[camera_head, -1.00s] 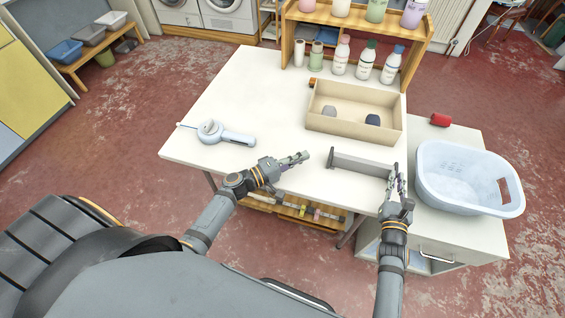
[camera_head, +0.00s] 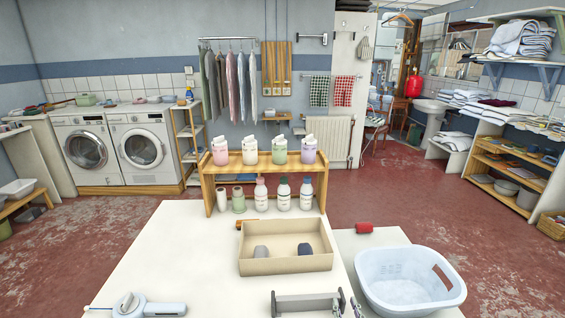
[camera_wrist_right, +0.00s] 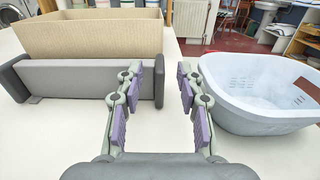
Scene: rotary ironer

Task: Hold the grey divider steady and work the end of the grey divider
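The grey divider (camera_head: 308,303) lies on the white table at the bottom edge of the head view, in front of the beige box. It is a long grey bar with darker end plates. In the right wrist view the divider (camera_wrist_right: 85,79) stretches to the left, and its right end plate shows between my fingertips. My right gripper (camera_wrist_right: 160,80) is open, with purple-padded fingers apart on either side of that end; whether either pad touches it I cannot tell. In the head view only a bit of the right gripper (camera_head: 354,309) shows at the bottom. My left gripper is out of view.
A pale blue basket (camera_head: 405,280) stands close on the right, near a red item (camera_head: 364,228). A white-and-blue handheld tool (camera_head: 148,307) lies at the front left.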

